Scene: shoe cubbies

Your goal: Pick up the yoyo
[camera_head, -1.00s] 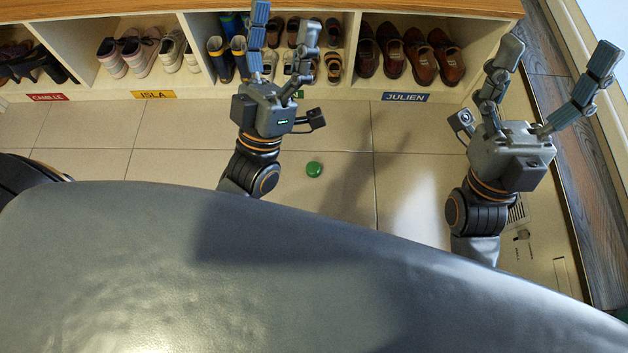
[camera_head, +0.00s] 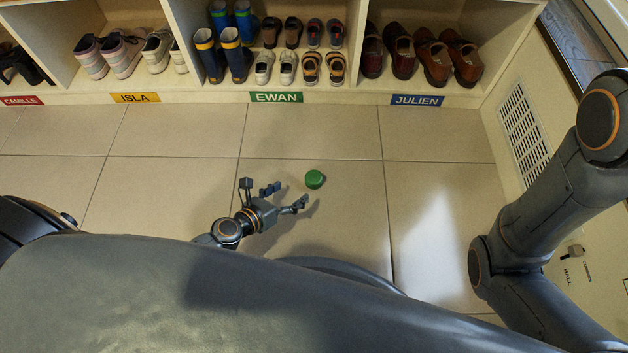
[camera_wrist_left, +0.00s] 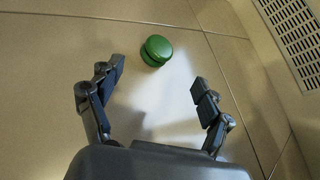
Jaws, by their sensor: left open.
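The green yoyo (camera_head: 315,179) lies on the tiled floor in front of the cubbies, below the EWAN label. My left gripper (camera_head: 287,195) is low near the floor, just left of and nearer to me than the yoyo. Its fingers are spread open and empty, pointing toward the yoyo. In the left wrist view, the yoyo (camera_wrist_left: 156,50) lies beyond the fingertips, roughly between their lines. The open left fingers (camera_wrist_left: 160,82) do not touch it. My right arm shows at the right, but its gripper is out of view.
Shoe cubbies with several pairs of shoes and name labels, such as the EWAN label (camera_head: 276,97), stand along the back. A wall vent (camera_head: 525,125) is at the right. The floor tiles (camera_head: 430,200) around the yoyo are clear.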

